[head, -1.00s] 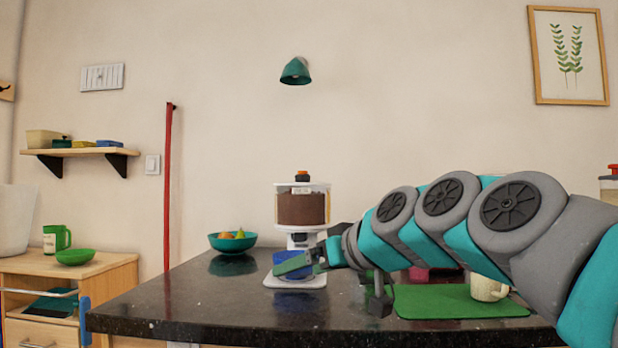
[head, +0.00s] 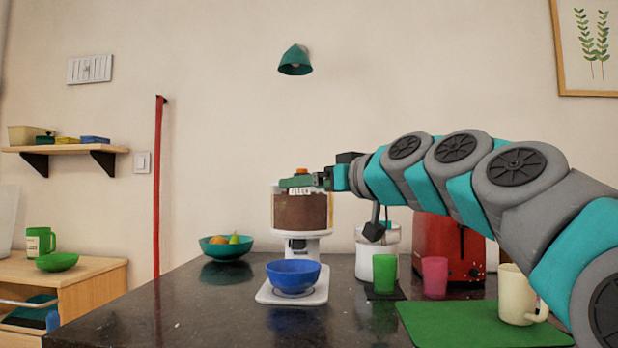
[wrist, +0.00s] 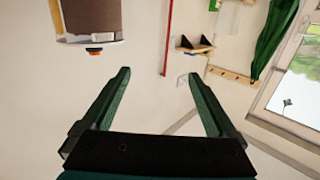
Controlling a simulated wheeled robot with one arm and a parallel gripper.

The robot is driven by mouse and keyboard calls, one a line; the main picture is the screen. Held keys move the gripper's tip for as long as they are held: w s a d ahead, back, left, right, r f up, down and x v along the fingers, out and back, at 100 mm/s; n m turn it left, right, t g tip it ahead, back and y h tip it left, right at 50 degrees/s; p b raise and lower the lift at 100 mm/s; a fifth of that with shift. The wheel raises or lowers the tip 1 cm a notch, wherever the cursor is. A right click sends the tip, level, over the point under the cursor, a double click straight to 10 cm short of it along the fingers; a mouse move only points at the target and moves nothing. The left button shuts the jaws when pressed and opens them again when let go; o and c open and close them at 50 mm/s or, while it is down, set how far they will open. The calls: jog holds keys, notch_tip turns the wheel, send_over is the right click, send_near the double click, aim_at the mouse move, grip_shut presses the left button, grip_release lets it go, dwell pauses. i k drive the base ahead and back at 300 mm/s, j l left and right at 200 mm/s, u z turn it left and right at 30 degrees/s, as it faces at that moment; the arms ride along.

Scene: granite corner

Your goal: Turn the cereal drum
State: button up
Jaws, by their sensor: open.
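The cereal dispenser has a clear drum (head: 300,212) with brown cereal, on a white stand. A small orange knob (head: 301,171) shows at its top. A blue bowl (head: 293,277) stands on the dispenser's white base, below the drum. My gripper (head: 297,182) appears across the drum's upper edge in the head view, partly hiding the top. In the wrist view the drum (wrist: 90,15) and the orange knob (wrist: 95,51) lie at the upper left, outside the open, empty fingers (wrist: 160,75). I see no contact.
On the dark countertop (head: 200,310) stand a fruit bowl (head: 226,247), a white canister (head: 364,262), a green cup (head: 384,273), a pink cup (head: 434,276), a red toaster (head: 437,240) and a cream mug (head: 515,295) on a green mat (head: 450,330). The front left counter is clear.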

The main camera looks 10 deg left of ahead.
aim_at(303, 211)
jog(key=i, duration=0.85)
